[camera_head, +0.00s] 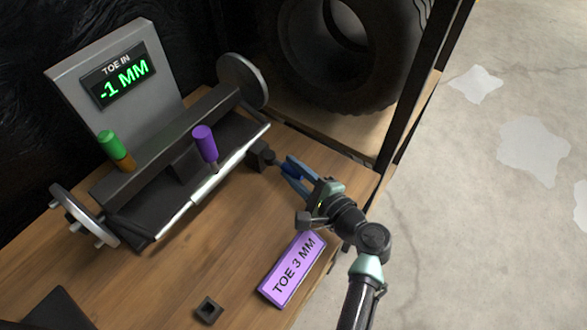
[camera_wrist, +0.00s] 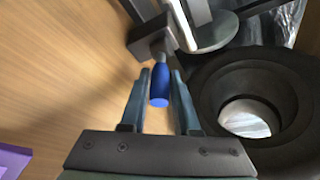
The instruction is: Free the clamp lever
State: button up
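The clamp lever appears to be the blue grip (camera_wrist: 160,85), joined by a light shaft to a dark block (camera_head: 261,156) at the right front of the bench fixture. My gripper (camera_head: 293,167) reaches it from the lower right. In the wrist view my gripper's fingers (camera_wrist: 161,75) stand on both sides of the blue grip. They look open, with a narrow gap showing, mostly on the right side. In the head view the grip is partly hidden between the fingers.
The fixture carries a purple handle (camera_head: 205,142), a green handle (camera_head: 110,143), handwheels at both ends and a display (camera_head: 120,75) reading "TOE IN -1 MM". A purple "TOE 3 MM" plate (camera_head: 292,268) and small dark block (camera_head: 209,310) lie on the bench. A tire (camera_head: 340,85) stands behind.

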grip_shut()
dwell(1.0)
